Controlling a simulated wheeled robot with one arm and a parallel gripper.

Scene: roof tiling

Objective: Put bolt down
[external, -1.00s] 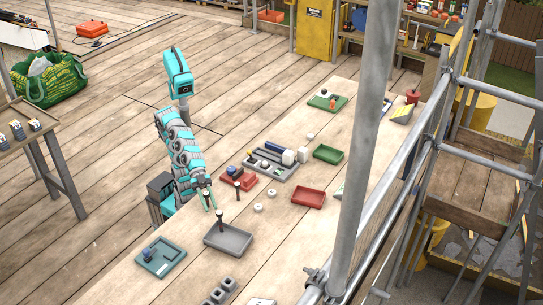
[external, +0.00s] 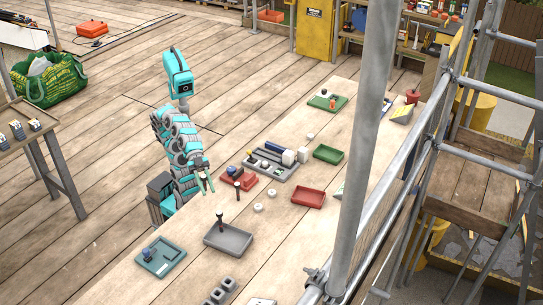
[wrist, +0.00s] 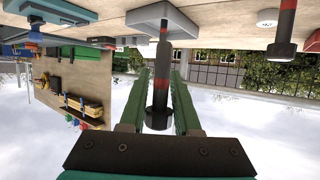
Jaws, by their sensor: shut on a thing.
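My gripper (external: 207,186) is above the workbench, behind the grey tray. In the wrist view, my gripper (wrist: 162,75) is shut on a dark bolt (wrist: 158,95) with a red band. The wide end of this bolt is near the palm, and its shaft runs out past the fingertips. A further dark bolt (external: 237,191) stands to the right of my gripper; a bolt with a red band (wrist: 285,28) also shows at right in the wrist view.
A teal tray (external: 161,262) is at the lower left of the bench. Two white round pieces (external: 258,208) lie right of the gripper. A red tray (external: 309,197), green tray (external: 328,154) and grey tool tray (external: 273,168) lie farther along. A scaffold pole (external: 358,170) stands in front.

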